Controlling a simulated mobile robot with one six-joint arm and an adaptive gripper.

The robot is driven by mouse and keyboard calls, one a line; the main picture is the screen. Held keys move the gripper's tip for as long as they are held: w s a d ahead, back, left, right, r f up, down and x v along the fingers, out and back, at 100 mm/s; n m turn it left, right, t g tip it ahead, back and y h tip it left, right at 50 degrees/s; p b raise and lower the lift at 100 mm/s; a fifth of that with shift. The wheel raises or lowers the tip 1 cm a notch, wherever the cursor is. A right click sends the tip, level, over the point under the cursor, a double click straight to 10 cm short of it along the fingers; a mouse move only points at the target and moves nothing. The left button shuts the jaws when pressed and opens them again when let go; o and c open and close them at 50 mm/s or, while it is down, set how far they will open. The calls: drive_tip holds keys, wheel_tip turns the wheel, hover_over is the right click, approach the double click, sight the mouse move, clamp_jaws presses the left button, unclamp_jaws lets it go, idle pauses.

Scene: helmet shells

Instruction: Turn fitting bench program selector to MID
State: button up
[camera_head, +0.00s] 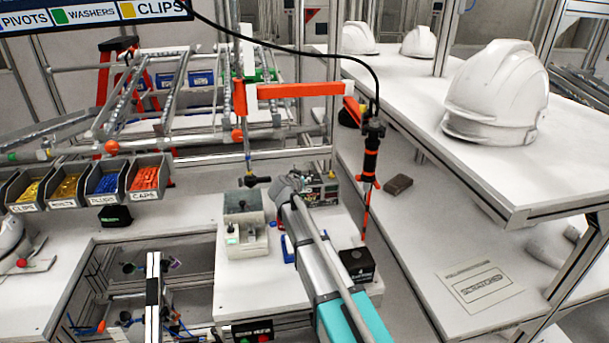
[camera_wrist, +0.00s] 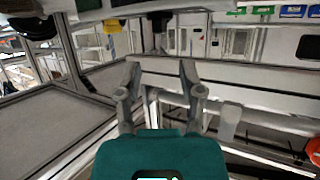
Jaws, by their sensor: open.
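My gripper (camera_wrist: 161,78) shows in the wrist view with its two grey fingers spread apart and nothing between them. It points past a table edge, with frames and a pale panel beyond. In the head view, my arm reaches over the white fitting bench (camera_head: 218,292), and I cannot make out the fingers there. A grey and cream device (camera_head: 246,238) with a small green light stands on the bench, left of my arm. A dark control box (camera_head: 252,331) with a red and a green spot is at the bench's front. I cannot make out a program selector or its setting.
Bins (camera_head: 148,178) of small parts line the left. An orange jib arm (camera_head: 300,90) and a hanging black-and-orange tool (camera_head: 371,152) stand behind my arm. White helmets (camera_head: 497,95) sit on the right shelf (camera_head: 566,185). A black box (camera_head: 357,264) is close beside my arm.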

drive_tip(key=shift+p+v, duration=0.95)
drive_tip(key=shift+v, duration=1.95)
